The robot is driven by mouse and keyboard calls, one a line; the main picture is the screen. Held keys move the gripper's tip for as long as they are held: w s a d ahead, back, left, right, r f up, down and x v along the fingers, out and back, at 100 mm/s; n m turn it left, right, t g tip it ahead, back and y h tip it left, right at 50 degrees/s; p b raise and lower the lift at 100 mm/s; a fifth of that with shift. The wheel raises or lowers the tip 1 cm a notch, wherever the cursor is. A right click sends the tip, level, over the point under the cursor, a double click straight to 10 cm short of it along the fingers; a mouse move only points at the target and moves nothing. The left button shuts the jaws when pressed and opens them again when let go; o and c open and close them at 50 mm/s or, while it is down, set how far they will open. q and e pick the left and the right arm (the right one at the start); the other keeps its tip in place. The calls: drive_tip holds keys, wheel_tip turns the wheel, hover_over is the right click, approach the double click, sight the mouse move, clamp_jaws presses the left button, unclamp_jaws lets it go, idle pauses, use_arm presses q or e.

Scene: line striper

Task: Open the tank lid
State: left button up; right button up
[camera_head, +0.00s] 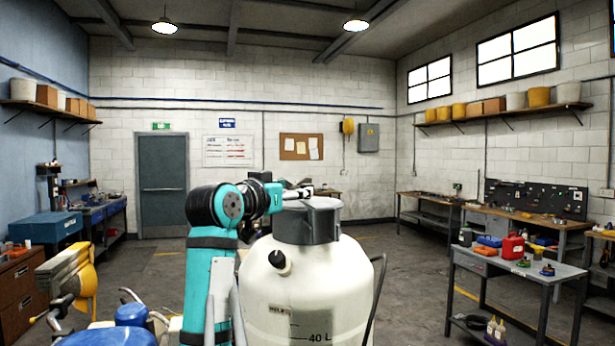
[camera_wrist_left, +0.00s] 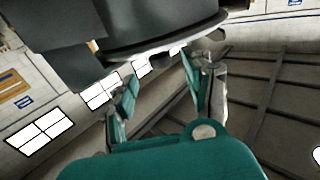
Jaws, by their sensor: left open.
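The white tank (camera_head: 310,285) stands upright in front of me in the head view, with a "40 L" mark and a small black knob on its side. Its dark grey lid (camera_head: 308,222) sits on top of the neck and looks closed. My left gripper (camera_head: 298,192) is at the upper left of the lid, by its top edge. In the left wrist view the lid (camera_wrist_left: 150,25) fills the top of the picture, and my left gripper (camera_wrist_left: 168,75) is open with its fingers spread by the lid's rim. I cannot tell whether they touch. My right gripper is not in view.
A grey side table (camera_head: 520,268) with a red can (camera_head: 512,246) and small items stands at right. A yellow machine part (camera_head: 72,278) and a blue rounded part (camera_head: 110,337) are at lower left. A black hose (camera_head: 376,290) runs beside the tank.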

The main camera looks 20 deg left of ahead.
sight(306, 185)
use_arm(q)
drive_tip(key=w+p, duration=0.1)
drive_tip(key=w, duration=0.2)
drive_tip(key=w+d+p, duration=0.1)
drive_tip(key=w+p, duration=0.1)
drive_tip(key=w, duration=0.1)
drive_tip(key=shift+d+r, duration=0.15)
drive_tip(key=shift+r, duration=0.05)
drive_tip(key=shift+w, duration=0.25)
drive_tip(key=shift+w+d+f, duration=0.1)
drive_tip(key=shift+w, duration=0.1)
drive_tip(key=shift+w+f, duration=0.1)
drive_tip(key=c, duration=1)
clamp_jaws()
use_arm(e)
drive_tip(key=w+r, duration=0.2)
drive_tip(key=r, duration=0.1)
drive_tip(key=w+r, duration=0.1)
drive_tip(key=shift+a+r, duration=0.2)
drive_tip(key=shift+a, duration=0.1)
use_arm(q)
drive_tip(key=shift+w+f, duration=0.1)
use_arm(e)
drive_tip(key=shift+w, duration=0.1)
